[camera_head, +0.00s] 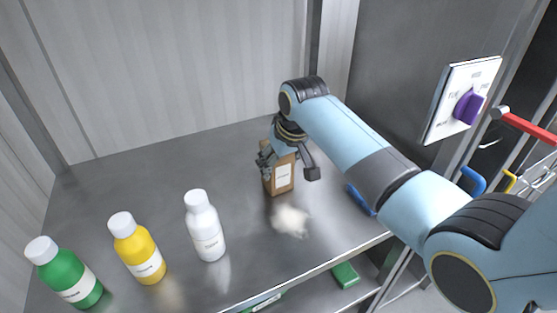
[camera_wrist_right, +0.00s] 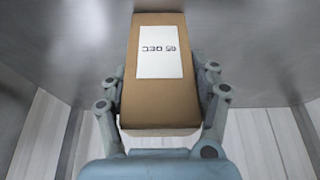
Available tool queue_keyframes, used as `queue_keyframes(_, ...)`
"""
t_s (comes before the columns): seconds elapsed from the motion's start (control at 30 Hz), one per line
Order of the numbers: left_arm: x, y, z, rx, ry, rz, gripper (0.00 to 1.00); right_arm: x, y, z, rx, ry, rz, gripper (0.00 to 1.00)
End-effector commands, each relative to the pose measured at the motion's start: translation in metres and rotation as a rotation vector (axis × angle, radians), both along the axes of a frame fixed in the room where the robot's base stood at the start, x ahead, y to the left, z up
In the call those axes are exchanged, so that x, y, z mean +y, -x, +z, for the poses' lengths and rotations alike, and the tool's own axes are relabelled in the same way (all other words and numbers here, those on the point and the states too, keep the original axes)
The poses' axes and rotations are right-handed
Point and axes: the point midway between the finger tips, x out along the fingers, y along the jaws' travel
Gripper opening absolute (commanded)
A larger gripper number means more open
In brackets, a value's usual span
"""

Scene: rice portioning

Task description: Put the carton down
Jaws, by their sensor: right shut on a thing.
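A brown carton (camera_head: 270,183) with a white label stands upright at the back of the metal table (camera_head: 120,185), left of the dark side wall. My right gripper (camera_head: 277,160) comes down over its top and is shut on it. In the right wrist view the carton (camera_wrist_right: 160,103) sits between the two fingers of my right gripper (camera_wrist_right: 161,105), its label facing up in the picture. Whether its base touches the table is hard to tell. My left gripper is not in view.
A white bottle (camera_head: 206,228), a yellow bottle (camera_head: 138,250) and a green bottle (camera_head: 65,275) stand at the front left. A blue object (camera_head: 361,199) lies near the right edge. The back left is clear.

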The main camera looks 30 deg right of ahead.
Motion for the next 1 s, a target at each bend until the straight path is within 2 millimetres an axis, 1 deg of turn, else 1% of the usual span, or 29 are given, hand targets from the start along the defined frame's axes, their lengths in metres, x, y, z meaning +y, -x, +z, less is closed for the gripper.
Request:
queue_keyframes(0.03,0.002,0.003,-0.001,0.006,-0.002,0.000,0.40,0.000,0.000,-0.001,0.000,0.000,0.000,0.62)
queue_keyframes(0.2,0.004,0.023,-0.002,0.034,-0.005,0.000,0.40,0.000,0.000,0.000,-0.001,0.000,0.000,0.84)
queue_keyframes(0.23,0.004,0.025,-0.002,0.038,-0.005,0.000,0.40,0.000,-0.001,0.000,-0.001,0.000,0.000,0.87)
queue_keyframes(0.3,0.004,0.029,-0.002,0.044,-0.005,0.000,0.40,0.000,-0.001,0.000,-0.001,0.000,0.000,0.87)
queue_keyframes(0.47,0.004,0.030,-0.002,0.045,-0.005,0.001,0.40,0.000,-0.001,0.000,-0.001,0.000,0.000,0.87)
queue_keyframes(0.6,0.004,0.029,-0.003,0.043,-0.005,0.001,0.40,0.000,0.000,0.007,-0.003,0.000,0.000,0.87)
queue_keyframes(0.67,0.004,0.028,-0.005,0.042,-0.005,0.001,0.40,0.000,0.003,0.013,-0.005,0.000,0.000,0.87)
queue_keyframes(0.77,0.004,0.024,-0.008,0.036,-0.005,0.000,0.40,0.000,0.010,0.030,-0.006,-0.001,0.000,0.87)
queue_keyframes(0.9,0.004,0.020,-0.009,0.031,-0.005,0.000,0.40,0.000,0.023,0.062,-0.006,-0.001,0.000,0.87)
queue_keyframes(1.0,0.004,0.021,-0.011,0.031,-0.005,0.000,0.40,0.000,0.031,0.082,-0.006,0.000,0.001,0.87)
